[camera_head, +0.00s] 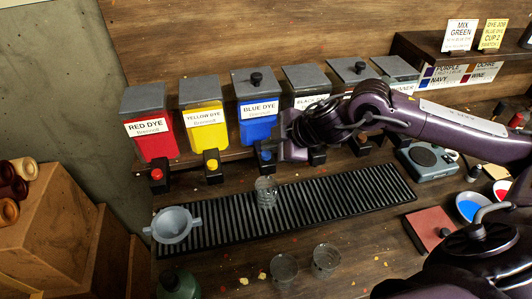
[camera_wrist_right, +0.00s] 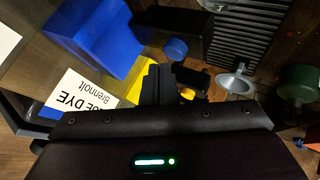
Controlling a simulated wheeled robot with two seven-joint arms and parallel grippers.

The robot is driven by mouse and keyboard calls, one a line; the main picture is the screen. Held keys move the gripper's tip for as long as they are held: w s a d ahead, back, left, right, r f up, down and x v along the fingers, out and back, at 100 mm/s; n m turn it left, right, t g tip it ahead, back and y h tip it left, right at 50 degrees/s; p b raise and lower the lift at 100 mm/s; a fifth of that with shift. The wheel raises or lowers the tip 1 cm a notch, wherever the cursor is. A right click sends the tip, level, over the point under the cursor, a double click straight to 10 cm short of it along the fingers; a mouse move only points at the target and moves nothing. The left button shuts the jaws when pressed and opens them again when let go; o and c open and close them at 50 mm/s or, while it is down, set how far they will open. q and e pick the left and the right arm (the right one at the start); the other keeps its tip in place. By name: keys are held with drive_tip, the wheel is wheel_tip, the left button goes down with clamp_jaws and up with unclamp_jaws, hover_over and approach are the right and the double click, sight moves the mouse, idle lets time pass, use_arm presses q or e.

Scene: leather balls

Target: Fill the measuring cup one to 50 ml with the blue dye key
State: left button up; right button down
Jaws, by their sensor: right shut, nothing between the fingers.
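The blue dye dispenser (camera_head: 258,108) stands in the row at the back, with its round blue key (camera_head: 266,155) at the front below it. In the right wrist view the key (camera_wrist_right: 175,48) is just beyond the fingertips. A clear measuring cup (camera_head: 266,192) stands upright on the black slatted grate, below the blue key; no blue shows in it. My right gripper (camera_head: 284,149) is shut and empty, beside the key at its right in the head view; I cannot tell if it touches. It also shows in the right wrist view (camera_wrist_right: 160,84). My left gripper is not in view.
Red (camera_head: 157,146) and yellow (camera_head: 207,128) dispensers stand left of the blue one, others to its right. A grey funnel (camera_head: 172,225) lies at the left end of the grate (camera_head: 330,204). Two clear cups (camera_head: 284,268) (camera_head: 326,259) stand in front. A scale (camera_head: 428,160) stands right.

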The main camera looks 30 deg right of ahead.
sight(270, 159)
drive_tip(key=shift+f, duration=0.25)
drive_tip(key=shift+f+b, duration=0.45)
drive_tip(key=shift+f, duration=0.1)
idle(0.6)
drive_tip(key=shift+r, duration=0.1)
idle(1.6)
drive_tip(key=shift+r+p, duration=0.85)
drive_tip(key=shift+p, duration=0.1)
wheel_tip(270, 159, up, 5)
drive_tip(key=p, duration=0.5)
drive_tip(key=shift+r, duration=0.1)
idle(1.9)
